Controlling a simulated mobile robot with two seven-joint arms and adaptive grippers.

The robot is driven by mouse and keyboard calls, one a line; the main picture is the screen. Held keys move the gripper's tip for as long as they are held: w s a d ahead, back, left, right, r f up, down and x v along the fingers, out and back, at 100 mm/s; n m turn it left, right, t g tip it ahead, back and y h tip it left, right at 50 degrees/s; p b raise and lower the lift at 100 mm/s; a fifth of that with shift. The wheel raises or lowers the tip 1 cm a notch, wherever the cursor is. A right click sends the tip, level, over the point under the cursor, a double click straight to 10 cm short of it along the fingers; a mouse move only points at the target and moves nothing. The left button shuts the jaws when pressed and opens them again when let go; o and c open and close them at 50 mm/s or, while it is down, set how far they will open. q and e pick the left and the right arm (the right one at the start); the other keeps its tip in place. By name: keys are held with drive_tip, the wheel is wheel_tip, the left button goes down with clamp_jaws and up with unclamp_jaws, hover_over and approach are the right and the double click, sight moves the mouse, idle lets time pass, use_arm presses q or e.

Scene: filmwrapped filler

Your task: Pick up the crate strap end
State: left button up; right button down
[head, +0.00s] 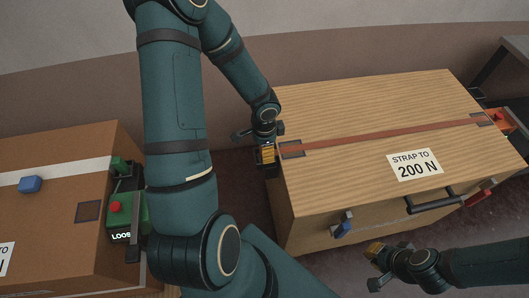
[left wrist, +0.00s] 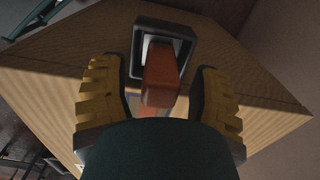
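The wooden crate (head: 370,105) has a reddish-brown strap (head: 390,135) lying across its top, passing dark square guides near both ends. In the left wrist view the strap end (left wrist: 161,80) comes out of a dark square frame (left wrist: 190,32) between my two yellow-padded fingers. My left gripper (left wrist: 160,100) is open around it, with a visible gap on each side. In the head view my left gripper (head: 265,152) is at the crate's left edge, and the strap end is hidden there. My right gripper (head: 374,267) is in front of the crate, apart from it, and looks open and empty.
A brown box (head: 60,190) stands at left with a white band, a blue block (head: 30,184) and a green device (head: 125,215) marked LOOSE. The crate front has a black handle (head: 433,200) and a blue latch (head: 343,229). An orange-red device (head: 501,121) is at its right end.

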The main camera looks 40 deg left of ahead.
use_arm(q)
clamp_jaws()
